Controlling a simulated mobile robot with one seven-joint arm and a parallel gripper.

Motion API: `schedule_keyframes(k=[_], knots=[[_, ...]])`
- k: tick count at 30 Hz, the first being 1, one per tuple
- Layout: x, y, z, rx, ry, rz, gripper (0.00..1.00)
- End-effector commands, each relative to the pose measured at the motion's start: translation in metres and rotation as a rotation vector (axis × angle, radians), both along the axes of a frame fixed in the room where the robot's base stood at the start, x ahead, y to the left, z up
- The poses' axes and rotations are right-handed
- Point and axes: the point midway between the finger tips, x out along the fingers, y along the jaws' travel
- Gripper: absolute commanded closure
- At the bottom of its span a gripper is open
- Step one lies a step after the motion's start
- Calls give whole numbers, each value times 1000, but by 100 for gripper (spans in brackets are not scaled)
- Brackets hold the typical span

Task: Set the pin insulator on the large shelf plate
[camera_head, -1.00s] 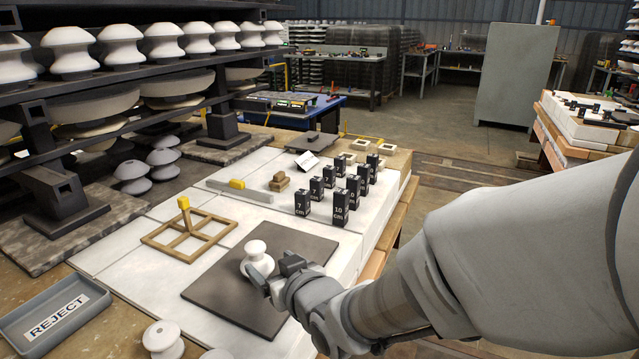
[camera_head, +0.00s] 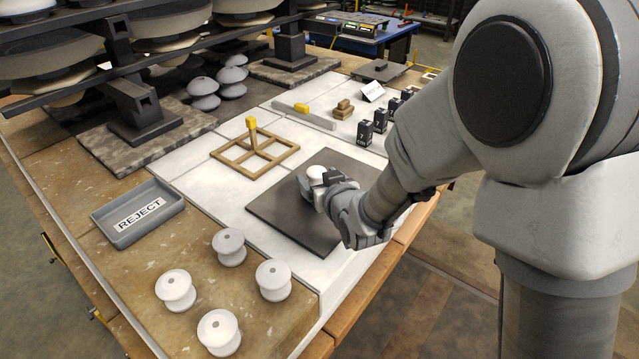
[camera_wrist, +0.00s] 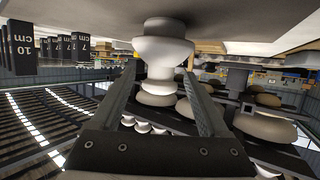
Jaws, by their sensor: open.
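In the wrist view the picture is upside down; the insulator (camera_wrist: 163,50) stands upright on the surface at the top. There my two fingers (camera_wrist: 165,72) reach to either side of it. Whether either finger touches it cannot be told. I cannot tell which surface is the large shelf plate.
Several loose white insulators (camera_head: 274,280) stand on the front bench. A grey REJECT tray (camera_head: 138,215) lies left of them. A wooden grid frame (camera_head: 254,157) with a yellow-topped post is behind the plate. Black labelled blocks (camera_head: 366,133) stand behind my gripper. Racks (camera_head: 140,100) fill the left.

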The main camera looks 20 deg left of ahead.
Motion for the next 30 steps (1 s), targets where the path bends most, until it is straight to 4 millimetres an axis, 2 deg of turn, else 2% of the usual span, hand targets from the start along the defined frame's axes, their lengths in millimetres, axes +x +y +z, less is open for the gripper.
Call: schedule_keyframes(k=[5,9,18,30], knots=[[20,15,-16,1,0,2,22],[32,22,-19,1,-1,0,22],[36,24,-19,0,0,0,22],[35,24,-19,0,0,0,94]])
